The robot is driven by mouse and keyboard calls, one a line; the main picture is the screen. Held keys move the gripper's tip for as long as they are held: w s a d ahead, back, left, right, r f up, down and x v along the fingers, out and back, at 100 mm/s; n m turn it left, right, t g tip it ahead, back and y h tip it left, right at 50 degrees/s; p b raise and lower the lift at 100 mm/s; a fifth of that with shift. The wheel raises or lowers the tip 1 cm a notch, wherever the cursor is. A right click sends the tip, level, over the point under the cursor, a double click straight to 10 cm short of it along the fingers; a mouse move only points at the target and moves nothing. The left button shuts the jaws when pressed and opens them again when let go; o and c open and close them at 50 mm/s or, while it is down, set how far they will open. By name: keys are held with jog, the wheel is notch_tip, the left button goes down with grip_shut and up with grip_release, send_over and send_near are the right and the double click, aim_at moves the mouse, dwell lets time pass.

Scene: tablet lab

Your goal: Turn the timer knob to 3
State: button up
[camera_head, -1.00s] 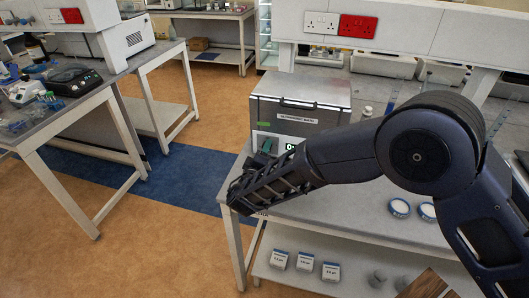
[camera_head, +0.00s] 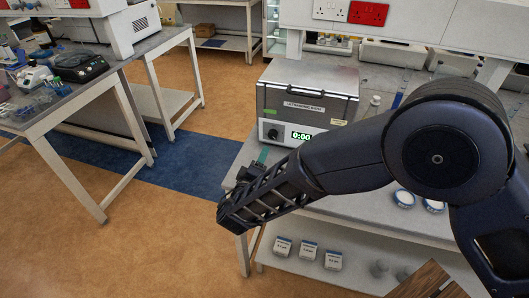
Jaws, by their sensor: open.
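The ultrasonic bath (camera_head: 308,92) is a grey metal box with a closed lid and a label, standing on the bench. Its front panel has a small dark round knob (camera_head: 272,134) at the left and a green-lit display (camera_head: 303,135) reading about 0:00. The mark the knob points to is too small to read. My gripper (camera_head: 260,160) is at the far end of my dark arm, just in front of and below the knob, apart from it in the picture. A greenish finger part shows; the rest is mostly hidden behind my wrist. It is open, and I see nothing held.
The bench (camera_head: 345,205) has two white round dishes (camera_head: 404,198) to the right. Its lower shelf holds several small labelled boxes (camera_head: 307,249). A second bench (camera_head: 70,105) with lab equipment stands at left. The floor between is clear.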

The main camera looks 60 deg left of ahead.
aim_at(272, 136)
jog(key=shift+s+d, duration=0.25)
jog(key=n, duration=0.5)
jog(key=shift+r+n, duration=0.1)
jog(key=shift+n, duration=0.2)
jog(key=n, duration=0.5)
jog(key=shift+w+d+r+n+g, duration=0.1)
jog(key=shift+n+g, duration=0.2)
jog(key=shift+n, duration=0.1)
jog(key=n, duration=0.6)
jog(key=shift+w+d+r+n+y, duration=0.1)
jog(key=shift+n+y, duration=0.2)
jog(key=n, duration=0.5)
jog(key=shift+w, duration=0.1)
jog(key=x, duration=1)
jog(key=shift+w+a, duration=0.25)
